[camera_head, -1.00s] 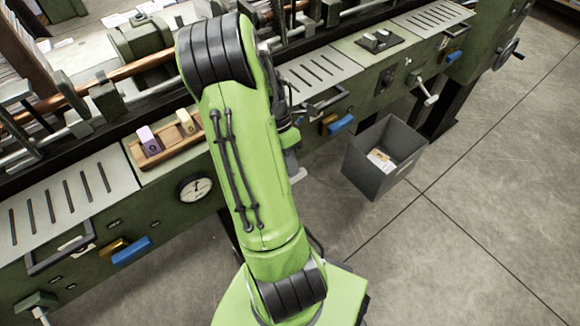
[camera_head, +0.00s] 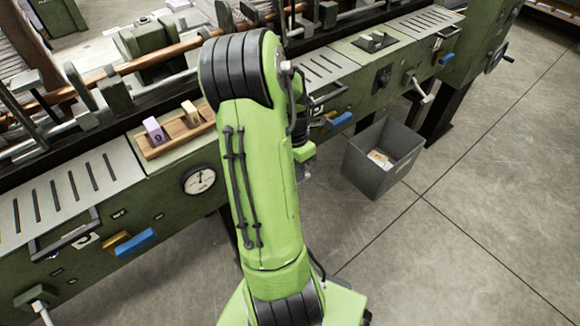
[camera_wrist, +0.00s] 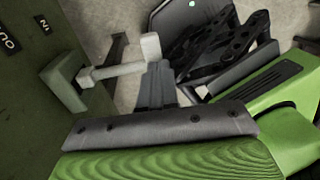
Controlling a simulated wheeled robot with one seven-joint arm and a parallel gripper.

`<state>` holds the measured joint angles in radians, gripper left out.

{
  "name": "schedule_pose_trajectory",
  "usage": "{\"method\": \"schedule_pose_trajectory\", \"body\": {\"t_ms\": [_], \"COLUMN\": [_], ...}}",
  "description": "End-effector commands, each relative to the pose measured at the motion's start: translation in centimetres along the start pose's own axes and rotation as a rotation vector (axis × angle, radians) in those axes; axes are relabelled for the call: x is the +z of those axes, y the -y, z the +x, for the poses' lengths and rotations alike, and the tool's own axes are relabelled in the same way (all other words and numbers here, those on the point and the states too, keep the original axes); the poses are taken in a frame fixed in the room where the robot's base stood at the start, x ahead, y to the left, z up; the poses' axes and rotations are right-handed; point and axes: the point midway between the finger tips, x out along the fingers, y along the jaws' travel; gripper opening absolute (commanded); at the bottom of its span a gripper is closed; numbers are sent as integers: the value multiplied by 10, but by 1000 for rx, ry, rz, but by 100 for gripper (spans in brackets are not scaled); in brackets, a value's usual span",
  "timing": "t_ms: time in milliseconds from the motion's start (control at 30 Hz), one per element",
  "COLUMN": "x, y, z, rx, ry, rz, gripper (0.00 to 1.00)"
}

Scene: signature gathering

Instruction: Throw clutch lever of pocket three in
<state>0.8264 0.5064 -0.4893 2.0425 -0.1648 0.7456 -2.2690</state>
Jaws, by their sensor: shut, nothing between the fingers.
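A clutch lever shows in the wrist view: a pale bar with a white end knob (camera_wrist: 150,46) on a green bracket (camera_wrist: 62,84). It stands out from a green panel lettered IN and OUT. My gripper (camera_wrist: 160,75) is shut and empty, its dark fingertips right beside the knob; I cannot tell whether they touch. In the head view my arm hides the gripper and this lever. Two similar levers show there, one at right (camera_head: 420,90) and one at the lower left edge (camera_head: 40,308). I cannot read which pocket the lever near my gripper belongs to.
The long green machine (camera_head: 165,245) runs diagonally across the head view, with a round gauge (camera_head: 199,180) and a blue handle (camera_head: 135,243). A wooden tray (camera_head: 170,143) with small blocks sits on top. A grey bin (camera_head: 372,180) stands on the floor. Floor at right is clear.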

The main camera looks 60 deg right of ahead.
Motion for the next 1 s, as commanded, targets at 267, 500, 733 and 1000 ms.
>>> {"method": "schedule_pose_trajectory", "body": {"t_ms": [267,500,733,1000], "x": [0,0,0,0], "y": [4,4,2,1], "z": [30,47,56,60], "rx": [-4,-3,-4,-6], "ry": [0,0,0,-1], "rz": [2,2,2,2], "gripper": [0,0,0,0]}}
